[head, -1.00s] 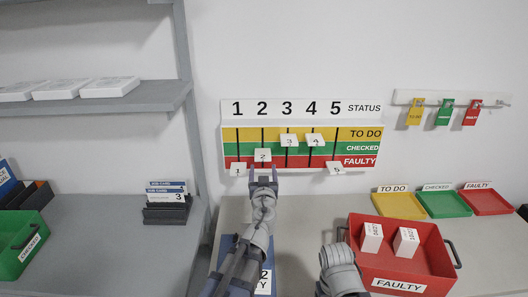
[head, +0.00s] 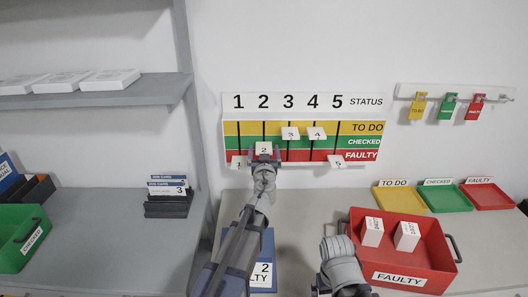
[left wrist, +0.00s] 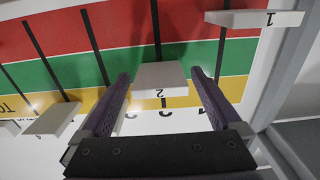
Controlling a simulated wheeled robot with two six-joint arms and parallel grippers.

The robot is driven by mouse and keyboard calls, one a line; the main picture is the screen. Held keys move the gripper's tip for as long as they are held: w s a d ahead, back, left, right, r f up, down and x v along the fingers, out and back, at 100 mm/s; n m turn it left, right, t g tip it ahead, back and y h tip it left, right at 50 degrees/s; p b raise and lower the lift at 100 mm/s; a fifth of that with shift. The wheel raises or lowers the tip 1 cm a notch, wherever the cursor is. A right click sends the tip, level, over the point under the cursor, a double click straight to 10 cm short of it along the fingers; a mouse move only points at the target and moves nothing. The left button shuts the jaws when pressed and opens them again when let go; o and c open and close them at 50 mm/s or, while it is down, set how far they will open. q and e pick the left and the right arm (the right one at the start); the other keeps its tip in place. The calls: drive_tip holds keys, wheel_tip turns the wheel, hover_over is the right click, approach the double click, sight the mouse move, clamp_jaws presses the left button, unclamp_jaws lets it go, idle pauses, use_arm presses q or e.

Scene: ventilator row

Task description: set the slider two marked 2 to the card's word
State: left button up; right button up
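The status board (head: 235,127) hangs on the wall with yellow, green and red rows. The slider marked 2 (head: 264,148) is a white block at the green row. My left gripper (head: 265,155) is at it. In the left wrist view, my left gripper (left wrist: 160,82) is open, one finger on each side of slider 2 (left wrist: 160,76), with small gaps. The blue-edged card (head: 264,272) on the counter shows 2 and the letters "LTY"; my left arm hides the rest. My right arm shows at the bottom, its gripper out of view.
Slider 1 (head: 238,161) and slider 5 (head: 338,161) are at the red row; slider 3 (head: 290,134) and slider 4 (head: 315,134) are at the yellow row. A red crate (head: 440,262) with two white boxes stands at the right. Slider 2's track is clear below.

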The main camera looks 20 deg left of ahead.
use_arm(q)
clamp_jaws()
idle(0.6)
